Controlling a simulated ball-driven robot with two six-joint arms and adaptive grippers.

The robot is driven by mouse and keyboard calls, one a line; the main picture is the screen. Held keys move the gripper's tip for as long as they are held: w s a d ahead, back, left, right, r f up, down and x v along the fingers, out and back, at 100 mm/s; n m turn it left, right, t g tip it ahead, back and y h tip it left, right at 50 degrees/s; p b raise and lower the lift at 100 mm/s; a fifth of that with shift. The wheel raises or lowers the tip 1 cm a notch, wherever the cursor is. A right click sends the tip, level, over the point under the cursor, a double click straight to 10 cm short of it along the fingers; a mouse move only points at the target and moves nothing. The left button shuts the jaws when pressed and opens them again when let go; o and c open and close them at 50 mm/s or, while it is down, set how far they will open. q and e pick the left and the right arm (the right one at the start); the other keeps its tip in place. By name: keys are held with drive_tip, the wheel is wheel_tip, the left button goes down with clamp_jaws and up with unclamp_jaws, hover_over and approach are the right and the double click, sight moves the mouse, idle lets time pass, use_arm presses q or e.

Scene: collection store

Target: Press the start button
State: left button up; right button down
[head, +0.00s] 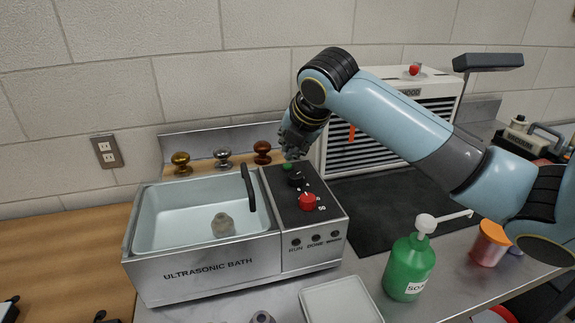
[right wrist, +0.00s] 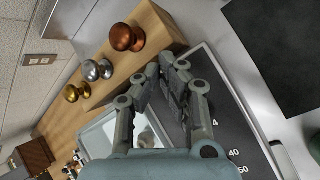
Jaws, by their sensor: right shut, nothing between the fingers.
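The ultrasonic bath (head: 205,270) stands on the counter with an open basin and a dark control panel (head: 325,214) at its right. A green button (head: 288,163) shows at the panel's back edge, partly hidden by my right gripper. A black dial (head: 295,178) and a red dial (head: 308,201) sit in front of it. My right gripper (head: 294,152) points down over the button, shut and empty; whether it touches cannot be told. In the right wrist view, the closed fingers (right wrist: 172,68) lie over the panel's back edge and the button is hidden. My left gripper is not in view.
A grey fitting (head: 222,225) lies in the basin, beside a black handle (head: 248,187). Brass, silver and copper knobs (head: 262,150) stand behind. A green soap bottle (head: 410,262), a white tray (head: 340,300) and a dark mat (head: 385,205) are right and front.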

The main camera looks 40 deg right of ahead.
sight(291, 164)
drive_tip(key=shift+f, duration=0.1)
idle(0.7)
drive_tip(key=shift+f, duration=0.35)
drive_tip(key=shift+f, duration=0.4)
idle(0.6)
drive_tip(key=shift+r+p, duration=0.85)
drive_tip(key=shift+p, duration=0.3)
wheel_tip(291, 164, up, 5)
drive_tip(key=p, duration=0.5)
drive_tip(key=shift+r+p, duration=0.1)
drive_tip(key=shift+p, duration=0.25)
